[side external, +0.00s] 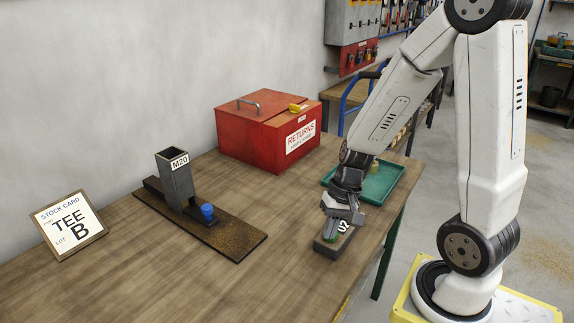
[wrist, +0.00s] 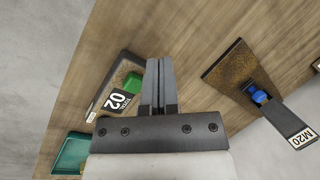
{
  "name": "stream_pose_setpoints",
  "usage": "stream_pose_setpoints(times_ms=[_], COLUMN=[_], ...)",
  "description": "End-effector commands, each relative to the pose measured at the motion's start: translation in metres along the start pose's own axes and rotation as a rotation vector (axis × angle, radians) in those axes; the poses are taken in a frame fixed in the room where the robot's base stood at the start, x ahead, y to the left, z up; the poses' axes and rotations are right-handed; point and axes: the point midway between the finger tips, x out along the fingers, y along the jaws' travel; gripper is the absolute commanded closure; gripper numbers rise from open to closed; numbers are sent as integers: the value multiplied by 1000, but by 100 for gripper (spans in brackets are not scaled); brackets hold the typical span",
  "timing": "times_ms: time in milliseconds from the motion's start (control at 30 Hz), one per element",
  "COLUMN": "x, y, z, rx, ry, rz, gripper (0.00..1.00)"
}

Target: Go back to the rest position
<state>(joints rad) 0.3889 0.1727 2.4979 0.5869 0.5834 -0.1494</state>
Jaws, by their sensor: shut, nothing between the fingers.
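My gripper (side external: 345,212) is low over the front edge of the wooden table (side external: 120,280), in the side view. In the wrist view my gripper (wrist: 159,62) has its two fingers pressed together with nothing between them. A dark block with a green button (side external: 331,239) and a white number label is just below it. In the wrist view this block (wrist: 104,92), with its green button (wrist: 132,83), lies left of the fingertips. Whether the fingers touch the block, I cannot tell.
A green tray (side external: 394,187) stands behind my gripper with a small yellowish piece inside. A red RETURNS box (side external: 245,140) is at the back. The M20 chute (side external: 177,185) with a blue knob (side external: 207,211) and a stock card (side external: 68,226) are left. Table between is clear.

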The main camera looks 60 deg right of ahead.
Motion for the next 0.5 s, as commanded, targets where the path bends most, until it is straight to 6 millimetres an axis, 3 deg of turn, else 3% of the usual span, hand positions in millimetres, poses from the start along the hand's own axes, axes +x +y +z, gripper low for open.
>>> stream_pose_setpoints(times_ms=[300,500], x=[-5,-9], y=[-31,-50], z=[13,18], rx=[-506,-717], ry=[148,224], rz=[181,221], gripper=[100,100])
